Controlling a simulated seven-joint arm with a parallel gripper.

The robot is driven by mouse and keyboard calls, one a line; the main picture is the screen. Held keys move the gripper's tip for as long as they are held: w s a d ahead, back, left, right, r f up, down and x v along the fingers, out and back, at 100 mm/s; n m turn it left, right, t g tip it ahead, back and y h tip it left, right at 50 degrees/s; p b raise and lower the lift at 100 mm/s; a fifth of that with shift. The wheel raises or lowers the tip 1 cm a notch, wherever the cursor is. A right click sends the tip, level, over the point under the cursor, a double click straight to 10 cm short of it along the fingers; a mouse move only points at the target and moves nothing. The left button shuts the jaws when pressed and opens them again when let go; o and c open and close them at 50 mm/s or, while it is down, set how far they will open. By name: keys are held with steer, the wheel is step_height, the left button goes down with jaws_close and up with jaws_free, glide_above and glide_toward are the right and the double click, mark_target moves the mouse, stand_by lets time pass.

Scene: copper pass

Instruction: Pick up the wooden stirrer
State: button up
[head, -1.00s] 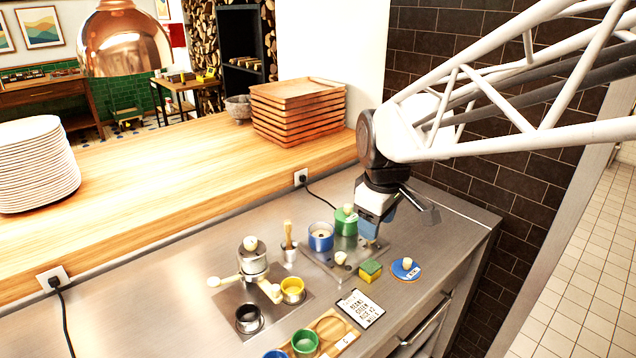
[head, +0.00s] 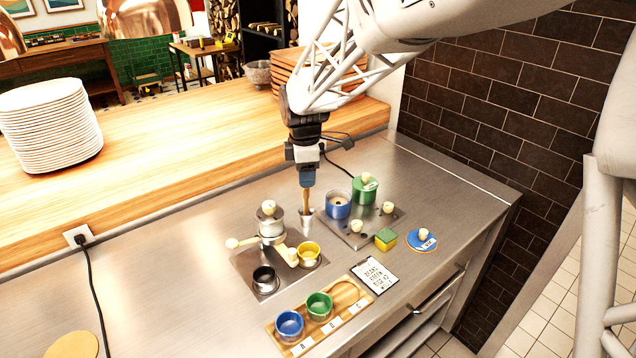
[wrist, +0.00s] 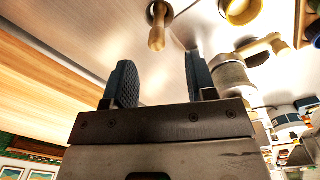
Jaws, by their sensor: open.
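The wooden stirrer (head: 306,200) stands in a small metal cup (head: 307,223) on the steel counter, its handle pointing up. My gripper (head: 307,184) is just above the stirrer, pointing down, and hides its top in the head view. In the wrist view my gripper (wrist: 160,80) has its two blue pads apart with nothing between them. There the stirrer (wrist: 157,34) shows beyond the fingertips, roughly in line with the gap, with the cup's dark mouth (wrist: 160,12) behind it.
A metal press with cream-knobbed handles (head: 271,226) stands close left of the cup. A blue pot (head: 338,206) and a green canister (head: 364,190) stand close right. A wooden tray (head: 302,346) holds blue and green cups in front. The left counter is mostly clear.

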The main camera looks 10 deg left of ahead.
mark_target(306, 212)
steer(key=shift+a+f, duration=0.1)
steer(key=shift+f, duration=0.05)
steer(key=shift+w+f, duration=0.1)
steer(key=shift+f, duration=1.1)
steer(key=shift+f, duration=0.1)
steer(key=shift+w+f, duration=0.2)
steer(key=shift+f, duration=2.3)
steer(key=shift+c, duration=0.4)
jaws_close()
